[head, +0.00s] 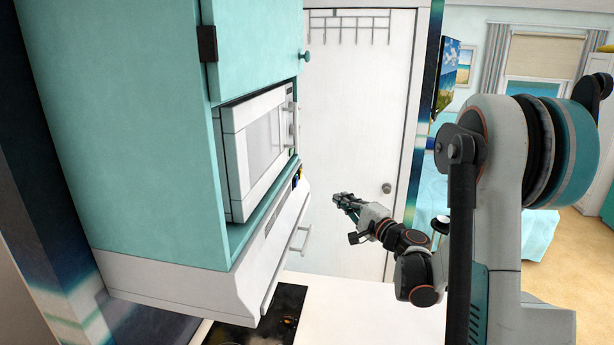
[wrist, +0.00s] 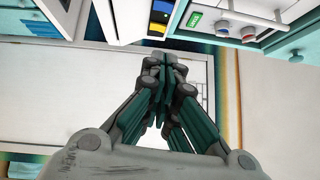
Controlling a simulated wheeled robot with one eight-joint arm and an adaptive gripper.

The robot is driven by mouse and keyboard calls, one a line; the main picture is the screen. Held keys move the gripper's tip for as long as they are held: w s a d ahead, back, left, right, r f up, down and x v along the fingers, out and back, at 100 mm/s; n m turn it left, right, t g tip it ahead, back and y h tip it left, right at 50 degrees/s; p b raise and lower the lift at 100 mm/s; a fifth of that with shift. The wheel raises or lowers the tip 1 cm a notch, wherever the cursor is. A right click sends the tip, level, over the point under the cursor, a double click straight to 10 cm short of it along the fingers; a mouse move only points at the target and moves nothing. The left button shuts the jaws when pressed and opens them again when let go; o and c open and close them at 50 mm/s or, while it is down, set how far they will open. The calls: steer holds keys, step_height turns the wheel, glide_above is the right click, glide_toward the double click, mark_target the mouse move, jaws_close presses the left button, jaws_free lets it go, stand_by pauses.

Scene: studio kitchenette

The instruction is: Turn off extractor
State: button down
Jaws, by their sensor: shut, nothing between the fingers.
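The extractor (head: 240,270) is a white hood under the teal wall cabinet in the head view, with a long bar handle (head: 303,238) along its front. Small blue and yellow buttons show near its far end. Whether a button is pressed in cannot be told. My gripper (head: 341,199) is shut and empty, to the right of the extractor's far end. In the wrist view my gripper's fingertips (wrist: 165,58) lie just below the buttons in the picture; contact cannot be told.
A white microwave (head: 258,143) sits in the cabinet (head: 150,130) just above the extractor. A dark hob (head: 270,318) lies below. A white door (head: 350,130) stands behind my gripper.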

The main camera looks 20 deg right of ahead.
steer(key=shift+a, duration=0.15)
steer(key=shift+w, duration=0.15)
steer(key=p, duration=0.2)
glide_toward(297, 182)
steer(key=w+d, duration=0.5)
steer(key=w+a, duration=0.1)
steer(key=w+a+r+p, duration=0.1)
steer(key=a, duration=0.1)
steer(key=shift+w+a+p, duration=0.25)
steer(key=shift+w+p, duration=0.05)
steer(key=shift+a, duration=0.1)
